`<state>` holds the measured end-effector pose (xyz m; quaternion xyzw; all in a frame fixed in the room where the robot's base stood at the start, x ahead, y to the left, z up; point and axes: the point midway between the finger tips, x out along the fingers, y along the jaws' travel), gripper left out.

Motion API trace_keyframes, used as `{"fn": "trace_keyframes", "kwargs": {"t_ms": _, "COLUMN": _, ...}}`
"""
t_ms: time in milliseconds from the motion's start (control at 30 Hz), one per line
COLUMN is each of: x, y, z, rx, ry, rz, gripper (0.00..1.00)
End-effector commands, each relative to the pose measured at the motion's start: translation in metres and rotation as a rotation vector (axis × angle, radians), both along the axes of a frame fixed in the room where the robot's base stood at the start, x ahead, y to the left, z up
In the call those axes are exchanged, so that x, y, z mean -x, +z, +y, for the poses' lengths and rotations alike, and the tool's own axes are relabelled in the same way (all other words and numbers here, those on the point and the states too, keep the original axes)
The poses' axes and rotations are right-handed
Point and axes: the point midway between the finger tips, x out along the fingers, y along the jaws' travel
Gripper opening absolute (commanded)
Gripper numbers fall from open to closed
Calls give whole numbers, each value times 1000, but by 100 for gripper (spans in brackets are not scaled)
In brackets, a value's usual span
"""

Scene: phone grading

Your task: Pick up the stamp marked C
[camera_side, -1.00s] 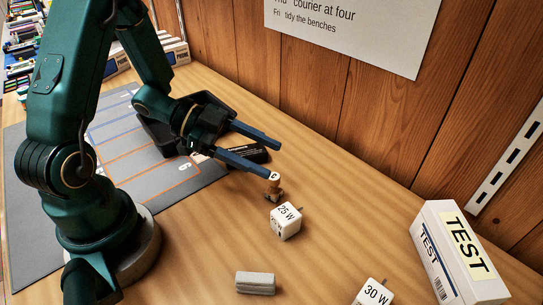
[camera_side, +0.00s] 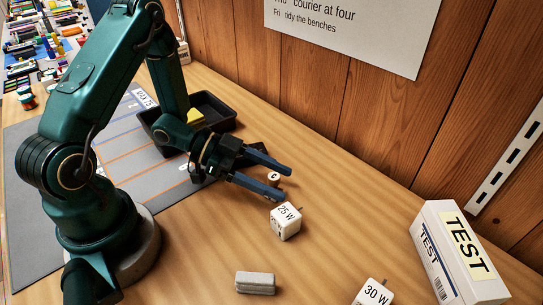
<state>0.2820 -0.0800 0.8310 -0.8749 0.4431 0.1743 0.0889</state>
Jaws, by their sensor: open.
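The stamp marked C (camera_side: 273,177) stands on the bench, its round pale top showing the letter C. My gripper (camera_side: 288,185) is open, with its two long blue fingers pointing right. The stamp's top shows between the two fingers; the near finger hides its lower part. I cannot tell whether either finger touches it.
A white 25 W charger block (camera_side: 286,222) stands just in front of the near fingertip. A 30 W block (camera_side: 373,293), a grey block (camera_side: 255,283) and a TEST box (camera_side: 455,255) are nearer the front and right. A black tray (camera_side: 217,110) lies behind my gripper. Bare bench lies to the right.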

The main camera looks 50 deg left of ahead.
Motion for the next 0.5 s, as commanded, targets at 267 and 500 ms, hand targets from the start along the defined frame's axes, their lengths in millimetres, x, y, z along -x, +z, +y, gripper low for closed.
{"fn": "trace_keyframes", "kwargs": {"t_ms": 267, "x": 0, "y": 0, "z": 0, "rx": 0, "ry": 0, "rz": 0, "gripper": 8}}
{"fn": "trace_keyframes", "kwargs": {"t_ms": 500, "x": 0, "y": 0, "z": 0, "rx": 0, "ry": 0, "rz": 0, "gripper": 0}}
